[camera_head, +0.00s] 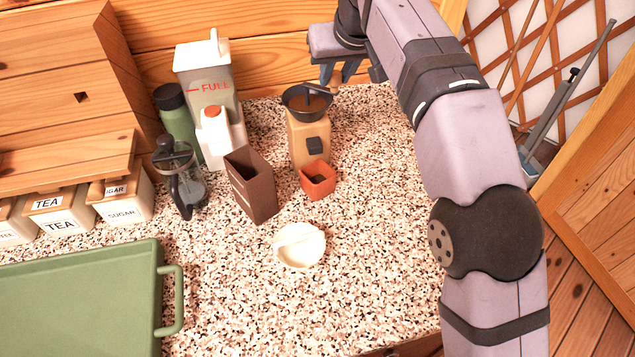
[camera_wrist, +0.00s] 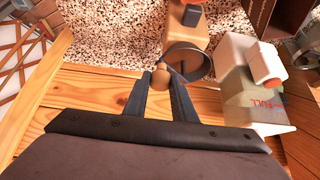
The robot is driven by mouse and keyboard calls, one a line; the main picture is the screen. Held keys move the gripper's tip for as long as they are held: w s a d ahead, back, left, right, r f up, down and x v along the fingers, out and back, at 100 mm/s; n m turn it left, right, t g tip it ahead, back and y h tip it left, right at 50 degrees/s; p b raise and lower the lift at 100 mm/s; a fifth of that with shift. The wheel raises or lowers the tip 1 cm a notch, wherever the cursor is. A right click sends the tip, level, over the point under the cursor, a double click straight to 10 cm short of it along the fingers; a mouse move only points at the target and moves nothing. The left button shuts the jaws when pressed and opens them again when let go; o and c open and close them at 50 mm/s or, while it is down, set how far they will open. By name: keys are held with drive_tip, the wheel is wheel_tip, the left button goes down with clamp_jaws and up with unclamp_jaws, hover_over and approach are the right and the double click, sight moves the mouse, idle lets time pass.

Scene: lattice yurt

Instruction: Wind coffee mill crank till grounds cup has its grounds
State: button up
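The tan coffee mill (camera_head: 311,143) stands upright on the speckled counter, with a dark hopper bowl (camera_head: 298,108) and crank (camera_head: 318,89) on top. The orange grounds cup (camera_head: 318,185) sits at its front foot; its inside looks dark, and I cannot tell whether grounds are in it. My gripper (camera_head: 338,73) is above and just behind the mill. In the wrist view my gripper's (camera_wrist: 159,80) fingers stand apart, with the crank's round wooden knob (camera_wrist: 160,75) seen between their tips. I see no clear grip on it. The mill (camera_wrist: 185,30) also shows there beyond the knob.
A brown open box (camera_head: 253,187) stands left of the mill, and a white-lidded container marked FULL (camera_head: 207,65) behind it. A glass press (camera_head: 182,178), a white dish (camera_head: 299,246), a green tray (camera_head: 162,300) and tea and sugar boxes (camera_head: 60,215) are around. The front right counter is clear.

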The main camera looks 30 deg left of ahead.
drive_tip(key=s, duration=0.1)
drive_tip(key=s+b, duration=0.1)
drive_tip(key=s, duration=0.1)
drive_tip(key=shift+s+a, duration=0.15)
drive_tip(key=shift+a, duration=0.2)
drive_tip(key=shift+s+a+p, duration=0.3)
drive_tip(key=shift+s+a, duration=0.8)
drive_tip(key=shift+s, duration=0.1)
